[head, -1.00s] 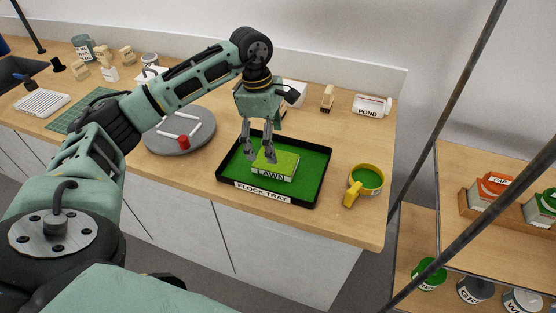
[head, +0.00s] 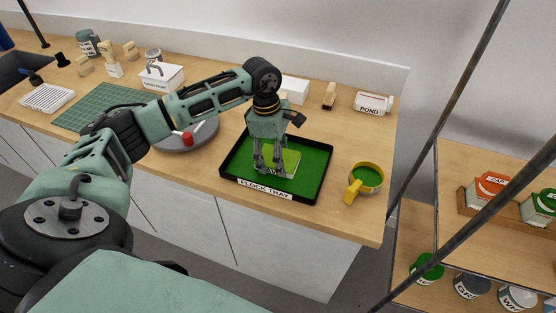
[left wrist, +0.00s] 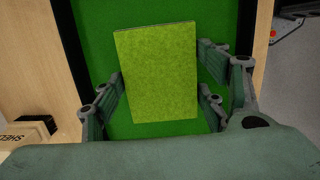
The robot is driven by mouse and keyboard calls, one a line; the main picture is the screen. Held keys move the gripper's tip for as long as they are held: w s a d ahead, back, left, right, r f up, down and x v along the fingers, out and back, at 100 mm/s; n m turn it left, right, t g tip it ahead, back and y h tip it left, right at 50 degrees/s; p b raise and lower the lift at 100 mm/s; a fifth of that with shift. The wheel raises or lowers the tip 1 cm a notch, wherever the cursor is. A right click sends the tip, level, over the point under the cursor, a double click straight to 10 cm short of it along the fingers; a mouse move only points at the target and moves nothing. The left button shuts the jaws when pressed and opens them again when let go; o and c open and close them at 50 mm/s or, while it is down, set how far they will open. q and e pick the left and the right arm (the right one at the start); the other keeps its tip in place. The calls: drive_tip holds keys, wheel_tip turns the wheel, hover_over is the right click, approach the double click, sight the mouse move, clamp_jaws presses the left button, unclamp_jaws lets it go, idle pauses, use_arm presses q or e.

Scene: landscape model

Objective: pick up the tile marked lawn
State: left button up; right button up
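The lawn tile (head: 288,160) is a light green grassy block lying in the black-rimmed flock tray (head: 325,180). Its front label is mostly covered by my gripper's fingers in the head view. My left gripper (head: 268,165) points down over the tile, with its fingers low around it. In the left wrist view the tile (left wrist: 158,75) lies between the finger pairs, which are spread to its left and right sides, close to its edges. I cannot tell if they touch it. My right gripper is not in view.
A yellow cup (head: 367,178) with green contents stands right of the tray. A grey turntable (head: 205,132) with a red-ended tool is to the left. A pond box (head: 374,103), a brush (head: 329,96) and a white box (head: 295,90) stand behind.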

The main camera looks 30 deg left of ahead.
use_arm(q)
drive_tip(key=c, duration=0.6)
drive_tip(key=shift+r, duration=0.15)
